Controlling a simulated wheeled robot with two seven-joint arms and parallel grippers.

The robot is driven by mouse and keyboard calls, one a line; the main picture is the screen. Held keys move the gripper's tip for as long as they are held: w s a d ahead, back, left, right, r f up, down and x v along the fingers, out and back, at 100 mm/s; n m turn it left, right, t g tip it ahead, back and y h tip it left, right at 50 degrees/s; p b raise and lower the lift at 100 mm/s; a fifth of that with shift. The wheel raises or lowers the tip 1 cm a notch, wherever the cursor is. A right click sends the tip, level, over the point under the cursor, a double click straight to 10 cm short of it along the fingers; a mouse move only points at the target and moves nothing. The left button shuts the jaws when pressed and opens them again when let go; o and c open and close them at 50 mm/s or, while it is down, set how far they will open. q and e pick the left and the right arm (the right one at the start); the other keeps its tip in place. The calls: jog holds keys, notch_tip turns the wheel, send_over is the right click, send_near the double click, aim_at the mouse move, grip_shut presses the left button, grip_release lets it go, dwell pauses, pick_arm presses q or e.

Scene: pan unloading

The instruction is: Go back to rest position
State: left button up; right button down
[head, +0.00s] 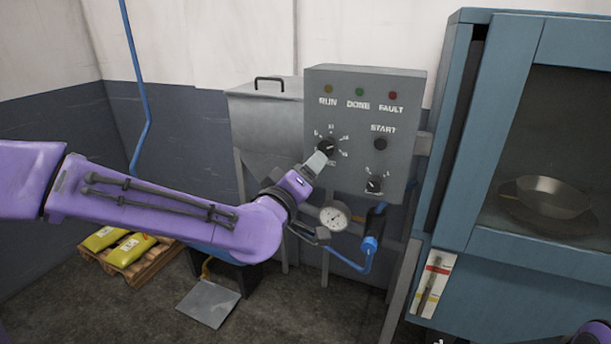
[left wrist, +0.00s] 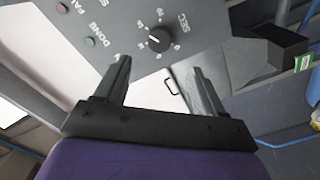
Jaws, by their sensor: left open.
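My left gripper (head: 318,160) is at the front of the grey control panel (head: 345,90), close to the upper dial (head: 328,147). The left wrist view shows its two fingers (left wrist: 160,75) apart with nothing between them. There the dial knob (left wrist: 159,39) sits beyond the fingertips, and a gap shows between fingers and knob. In the head view the fingertips overlap the dial's lower left, so contact is hard to judge there. My right gripper is not in view; only a purple piece of mine shows at the lower right corner.
A blue cabinet (head: 455,130) with a window stands at right, a metal pan (head: 553,197) inside. A gauge (head: 334,217) and blue hose hang below the panel. A hopper (head: 265,125) is behind my arm. Yellow bags (head: 128,250) lie on a pallet at lower left.

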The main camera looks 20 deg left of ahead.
pick_arm(q)
jog(key=shift+s, duration=0.2)
dwell(0.3)
jog(key=s+a+f+g+y, duration=0.1)
jog(key=s+a+f+g, duration=0.2)
jog(key=f, duration=0.9)
jog(key=s+a+f+g+y, duration=0.1)
jog(key=s+a+f+g, duration=0.2)
jog(key=f, duration=0.8)
jog(key=s+a+f+g+y, duration=0.15)
jog(key=s+f, duration=0.35)
jog(key=f, duration=0.7)
jog(key=s+a+f+m+g, duration=0.1)
jog(key=s+f+g, duration=0.2)
jog(key=s+f, duration=0.4)
jog(key=s+a+f+m+g, duration=0.1)
jog(key=s+f+g, duration=0.3)
jog(key=s, duration=1.2)
notch_tip(320, 180, down, 4)
jog(key=shift+a+r+m, duration=0.2)
jog(key=shift+a+m, duration=0.2)
jog(key=shift+m, duration=0.1)
jog(key=shift+w+y, duration=0.1)
jog(key=shift+y, duration=0.15)
